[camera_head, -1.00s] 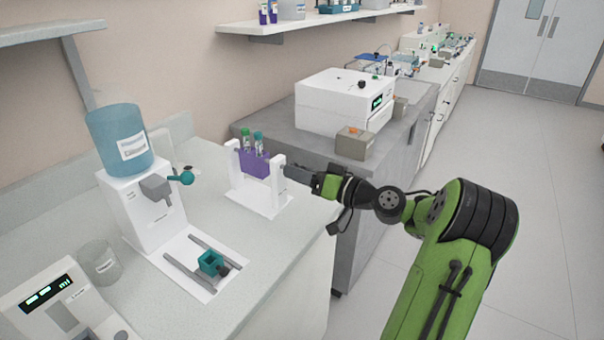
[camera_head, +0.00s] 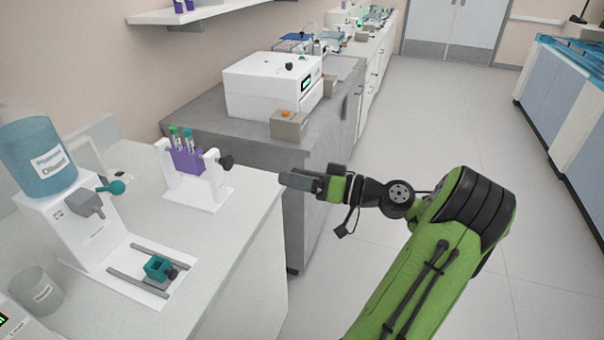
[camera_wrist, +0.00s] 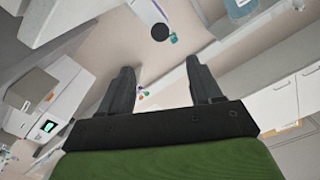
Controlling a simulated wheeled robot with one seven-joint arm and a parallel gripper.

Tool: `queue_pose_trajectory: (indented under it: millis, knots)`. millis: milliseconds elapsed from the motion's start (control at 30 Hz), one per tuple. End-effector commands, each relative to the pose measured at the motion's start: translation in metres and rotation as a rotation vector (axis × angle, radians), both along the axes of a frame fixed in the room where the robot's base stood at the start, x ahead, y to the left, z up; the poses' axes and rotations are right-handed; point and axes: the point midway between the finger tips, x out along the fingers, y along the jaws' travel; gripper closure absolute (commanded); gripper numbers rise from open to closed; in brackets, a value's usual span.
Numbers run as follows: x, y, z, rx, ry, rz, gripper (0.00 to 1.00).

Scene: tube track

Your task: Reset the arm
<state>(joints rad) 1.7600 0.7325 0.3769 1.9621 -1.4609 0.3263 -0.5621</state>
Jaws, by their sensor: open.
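My gripper (camera_head: 284,178) is at the end of my green and black arm in the head view. It is apart from the white tube stand (camera_head: 196,197), whose dark knob (camera_head: 226,162) faces it across a gap. In the wrist view my gripper (camera_wrist: 162,72) shows two dark fingers spread apart with nothing between them. The stand's purple rack (camera_head: 187,160) holds tubes with green and teal caps (camera_head: 188,132). In the wrist view the dark round knob (camera_wrist: 160,32) lies beyond the fingertips.
A white dispenser with a blue tank (camera_head: 38,158) stands on the left counter, with a small teal holder (camera_head: 158,267) on its rails. A white machine (camera_head: 270,88) and a grey box (camera_head: 289,125) stand on the grey bench. Open floor (camera_head: 430,120) lies to the right.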

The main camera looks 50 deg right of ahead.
Motion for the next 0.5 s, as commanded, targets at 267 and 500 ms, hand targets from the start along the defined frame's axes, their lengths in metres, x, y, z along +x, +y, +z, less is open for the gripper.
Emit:
queue_pose_trajectory:
  millis: [267, 500]
  knots:
    - [-0.0129, -0.0041, 0.0000, -0.002, 0.000, 0.001, 0.36]
    - [-0.0125, -0.0041, -0.0002, -0.002, 0.000, 0.001, 0.36]
